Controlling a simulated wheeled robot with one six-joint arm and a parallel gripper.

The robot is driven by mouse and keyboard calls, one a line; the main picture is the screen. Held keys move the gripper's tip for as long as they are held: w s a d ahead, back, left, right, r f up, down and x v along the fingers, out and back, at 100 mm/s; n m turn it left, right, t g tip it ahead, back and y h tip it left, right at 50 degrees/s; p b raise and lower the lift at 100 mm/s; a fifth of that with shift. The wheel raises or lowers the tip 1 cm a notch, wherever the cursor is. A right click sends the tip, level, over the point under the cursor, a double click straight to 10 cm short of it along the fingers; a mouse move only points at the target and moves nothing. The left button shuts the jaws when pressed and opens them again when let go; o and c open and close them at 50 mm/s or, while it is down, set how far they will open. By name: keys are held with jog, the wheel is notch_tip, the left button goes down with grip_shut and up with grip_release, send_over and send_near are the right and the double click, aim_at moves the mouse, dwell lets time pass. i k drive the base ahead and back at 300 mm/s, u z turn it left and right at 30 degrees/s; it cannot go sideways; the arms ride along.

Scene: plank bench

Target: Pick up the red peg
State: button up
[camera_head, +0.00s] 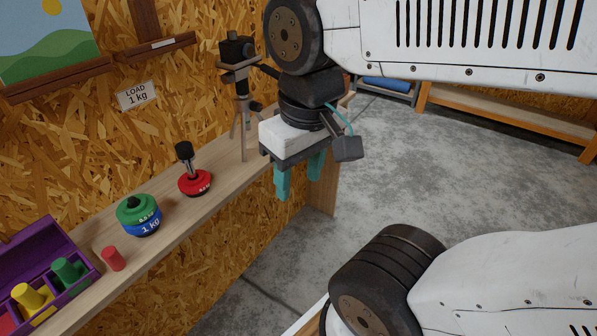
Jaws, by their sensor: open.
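The red peg (113,259) is a small plain cylinder. It stands on the plank bench (185,217), just right of the purple box, and nothing covers it. My gripper (297,190) has two teal fingers pointing down, apart and with nothing between them. It hangs in front of the bench's far part, well to the right of the red peg and higher in the picture.
The open purple box (40,250) holds a yellow peg (30,298), a green peg (68,271) and a partly cut-off red piece (5,322). Green and blue weights (138,215), a red weight with a black knob (194,182) and a tripod (241,110) stand along the bench. A chipboard wall backs it.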

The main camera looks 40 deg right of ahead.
aim_at(110, 255)
jog(key=z, duration=2.25)
jog(key=k, duration=1.15)
jog(key=u, duration=1.05)
